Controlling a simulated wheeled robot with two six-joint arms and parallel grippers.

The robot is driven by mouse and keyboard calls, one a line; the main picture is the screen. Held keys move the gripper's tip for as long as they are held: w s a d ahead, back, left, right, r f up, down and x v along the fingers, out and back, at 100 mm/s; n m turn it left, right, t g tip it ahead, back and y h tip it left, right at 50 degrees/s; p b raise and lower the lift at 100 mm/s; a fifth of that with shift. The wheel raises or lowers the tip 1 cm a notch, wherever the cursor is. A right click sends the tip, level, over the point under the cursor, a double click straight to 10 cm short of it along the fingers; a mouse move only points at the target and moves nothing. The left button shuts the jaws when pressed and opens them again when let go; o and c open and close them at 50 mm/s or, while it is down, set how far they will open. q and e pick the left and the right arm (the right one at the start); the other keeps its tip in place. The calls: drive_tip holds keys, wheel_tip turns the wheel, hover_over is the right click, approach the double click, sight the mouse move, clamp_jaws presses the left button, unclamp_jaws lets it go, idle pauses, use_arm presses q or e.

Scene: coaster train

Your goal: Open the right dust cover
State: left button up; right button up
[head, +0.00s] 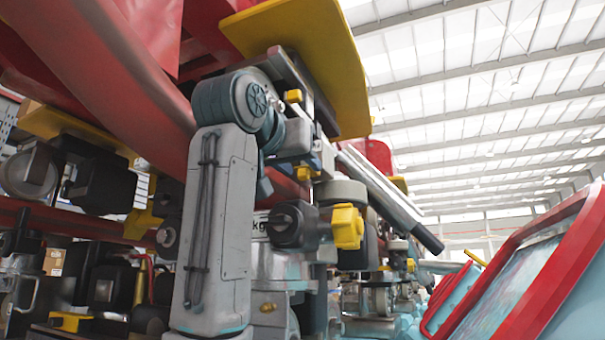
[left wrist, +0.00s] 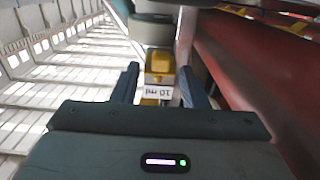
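My left gripper (left wrist: 158,72) shows in the left wrist view with its two dark fingers apart, so it is open. A small yellow block (left wrist: 160,62) with a white label lies between and beyond the fingertips, and I see gaps on both sides. In the head view my left arm rises in front of the red train frame, and its fingertips are hard to make out among the parts there. A yellow plate (head: 345,70) is above the arm. I cannot tell which part is the right dust cover. My right gripper is not in view.
A thick red tube (head: 115,75) crosses the upper left. Dark machinery (head: 105,285) crowds the lower left. A yellow knob (head: 347,227) sits right of the arm. A red-rimmed panel (head: 540,275) stands at lower right. The upper right is open up to the roof.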

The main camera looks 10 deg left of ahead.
use_arm(q)
drive_tip(key=b+v, duration=0.3)
drive_tip(key=v, duration=0.5)
drive_tip(key=shift+s, duration=0.35)
drive_tip(key=shift+a, duration=0.1)
